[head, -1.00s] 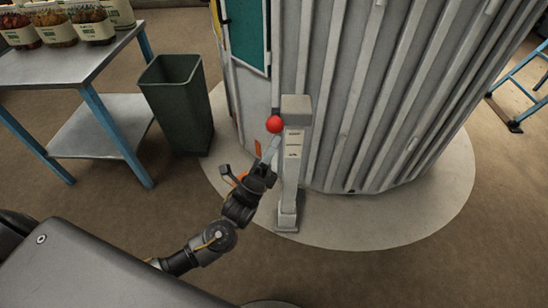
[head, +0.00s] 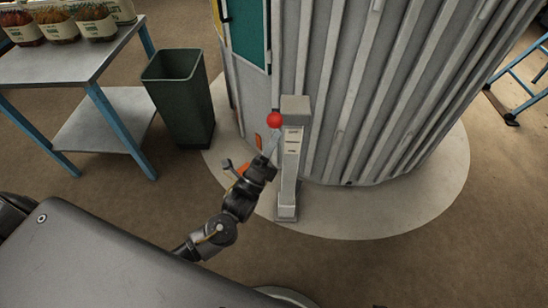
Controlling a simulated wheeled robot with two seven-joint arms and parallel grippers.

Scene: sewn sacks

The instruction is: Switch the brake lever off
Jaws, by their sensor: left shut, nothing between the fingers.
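The brake lever (head: 272,143) is a pale bar with a red ball knob (head: 274,119) at its upper end. It sits on the left side of a grey post (head: 289,170), with the knob up near the post's top block. My left gripper (head: 264,160) is shut and empty, at the lower part of the lever, just left of the post. The fingertips overlap the lever in the picture; I cannot tell whether they touch it. My right gripper is not in view.
A large grey ribbed metal cylinder (head: 360,95) stands behind the post on a pale round floor pad (head: 400,215). A dark green bin (head: 180,95) and a metal table (head: 75,60) with jars stand to the left. Open floor lies at the lower right.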

